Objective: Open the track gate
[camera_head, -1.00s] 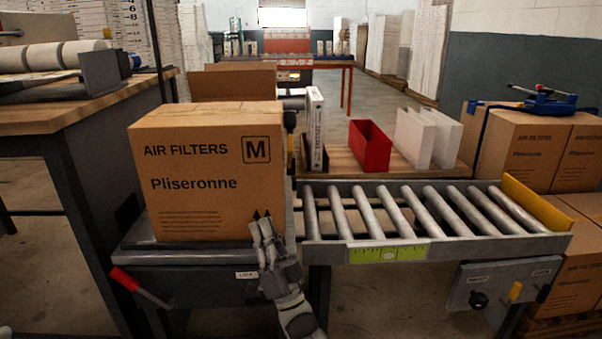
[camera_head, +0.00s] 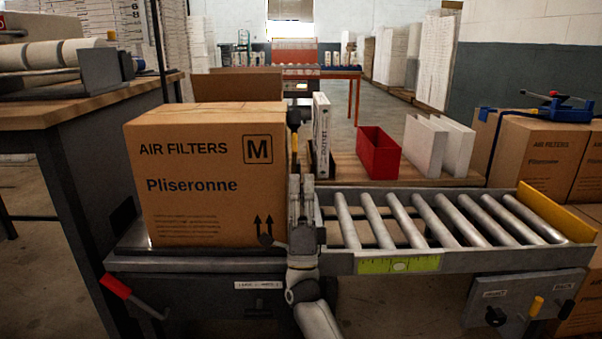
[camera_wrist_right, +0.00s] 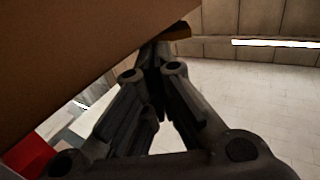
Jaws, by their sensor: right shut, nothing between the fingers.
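A dark upright post with a black knob (camera_head: 294,119) stands between the carton and the roller track; it appears to be the track gate, mostly hidden by the carton and my arm. My right gripper (camera_head: 301,183) is shut and empty, pointing up in front of the post, at the carton's right front edge. I cannot tell whether it touches the post. In the wrist view the right fingers (camera_wrist_right: 153,75) are together, with a dark and brown bar (camera_wrist_right: 178,33) just beyond the tips. The roller track (camera_head: 398,264) runs to the right. My left gripper is not in view.
The large "AIR FILTERS" carton (camera_head: 200,205) sits left of the rollers, close to my right gripper. A red-handled lever (camera_head: 117,287) sticks out at front left. A yellow end plate (camera_head: 555,213) closes the track's right end. A red bin (camera_head: 378,152) stands behind. The rollers are bare.

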